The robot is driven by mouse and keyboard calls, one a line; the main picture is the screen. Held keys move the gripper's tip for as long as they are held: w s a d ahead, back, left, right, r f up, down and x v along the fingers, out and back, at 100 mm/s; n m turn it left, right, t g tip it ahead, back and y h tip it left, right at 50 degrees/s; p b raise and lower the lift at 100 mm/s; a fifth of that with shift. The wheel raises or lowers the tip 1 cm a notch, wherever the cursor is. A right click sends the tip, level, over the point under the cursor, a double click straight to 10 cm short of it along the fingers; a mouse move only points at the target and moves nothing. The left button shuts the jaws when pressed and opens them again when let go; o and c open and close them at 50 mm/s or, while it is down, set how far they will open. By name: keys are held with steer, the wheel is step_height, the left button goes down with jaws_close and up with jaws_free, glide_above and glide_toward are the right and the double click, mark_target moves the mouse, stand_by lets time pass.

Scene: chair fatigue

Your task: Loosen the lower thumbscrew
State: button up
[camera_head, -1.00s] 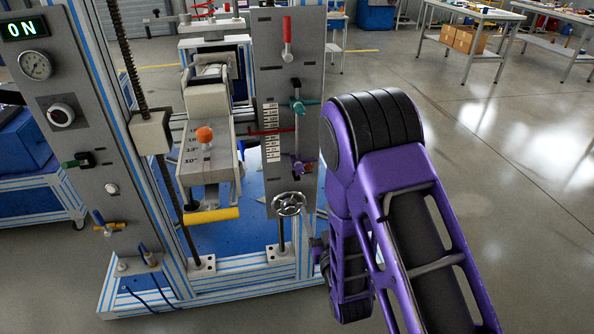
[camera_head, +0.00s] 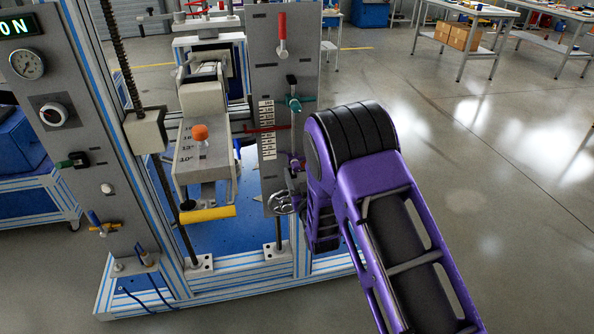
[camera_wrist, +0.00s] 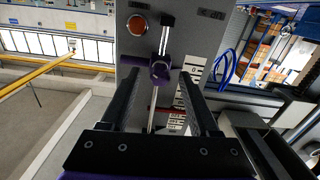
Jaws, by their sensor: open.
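The lower thumbscrew, purple, (camera_head: 296,163) sits low on the grey upright panel (camera_head: 264,75), beside the scale strip, in the head view. The upper thumbscrew, teal, (camera_head: 293,103) is above it on the same rod. In the wrist view the purple thumbscrew (camera_wrist: 160,69) is ahead, between the tips of my gripper (camera_wrist: 160,75). The two fingers are apart, one on each side of it. I cannot tell whether they touch it. In the head view my purple arm hides most of my gripper.
A handwheel (camera_head: 282,202) is under the purple thumbscrew, close to my arm. A red-handled lever (camera_head: 282,32) is at the panel's top. A test seat with an orange knob (camera_head: 200,132) stands to the left. The floor at right is open.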

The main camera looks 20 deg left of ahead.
steer(key=shift+x, duration=0.95)
jaws_close()
